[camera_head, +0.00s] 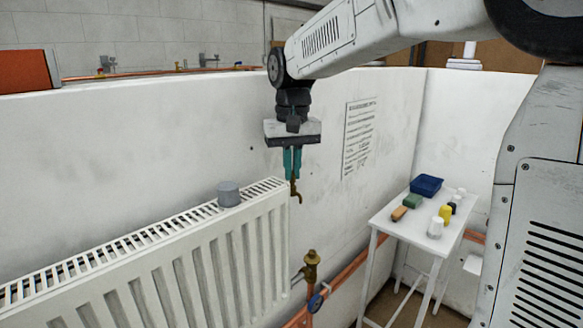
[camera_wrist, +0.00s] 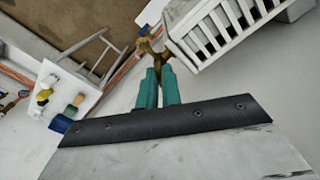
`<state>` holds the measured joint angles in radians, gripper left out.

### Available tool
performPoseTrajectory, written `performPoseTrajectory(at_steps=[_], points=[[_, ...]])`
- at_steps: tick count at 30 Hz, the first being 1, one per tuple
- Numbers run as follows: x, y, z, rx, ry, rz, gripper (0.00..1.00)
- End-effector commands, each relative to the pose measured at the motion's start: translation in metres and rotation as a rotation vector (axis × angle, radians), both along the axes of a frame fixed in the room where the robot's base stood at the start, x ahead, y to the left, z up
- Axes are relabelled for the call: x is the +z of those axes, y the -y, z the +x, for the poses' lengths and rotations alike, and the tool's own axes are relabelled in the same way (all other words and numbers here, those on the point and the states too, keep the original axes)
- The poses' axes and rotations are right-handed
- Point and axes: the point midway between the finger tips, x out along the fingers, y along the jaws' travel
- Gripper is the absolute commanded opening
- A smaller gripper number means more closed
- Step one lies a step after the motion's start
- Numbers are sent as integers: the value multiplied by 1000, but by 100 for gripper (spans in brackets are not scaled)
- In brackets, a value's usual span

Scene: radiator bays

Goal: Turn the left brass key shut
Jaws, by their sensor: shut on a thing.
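My gripper (camera_head: 293,172) points down beside the top right corner of the white radiator (camera_head: 262,240). Its teal fingers are shut on a brass key (camera_head: 297,194), a small fitting with a hooked lower end. In the wrist view the fingertips (camera_wrist: 157,72) meet at the brass key (camera_wrist: 150,47), close to the end of the radiator (camera_wrist: 225,30). The fingers hide the upper part of the key. I cannot tell how far it is turned.
A brass valve (camera_head: 311,266) stands lower down on copper piping (camera_head: 345,272), near a blue round part (camera_head: 315,303). A grey cylinder (camera_head: 229,194) sits on the radiator.

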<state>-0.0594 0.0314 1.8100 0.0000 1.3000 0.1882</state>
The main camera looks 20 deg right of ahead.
Motion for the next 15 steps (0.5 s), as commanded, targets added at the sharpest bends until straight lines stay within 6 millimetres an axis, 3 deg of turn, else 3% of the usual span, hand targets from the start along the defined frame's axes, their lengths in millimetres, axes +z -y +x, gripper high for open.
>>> performPoseTrajectory(at_steps=[15], points=[[0, 0, 0, -434, -1, -1, 0]])
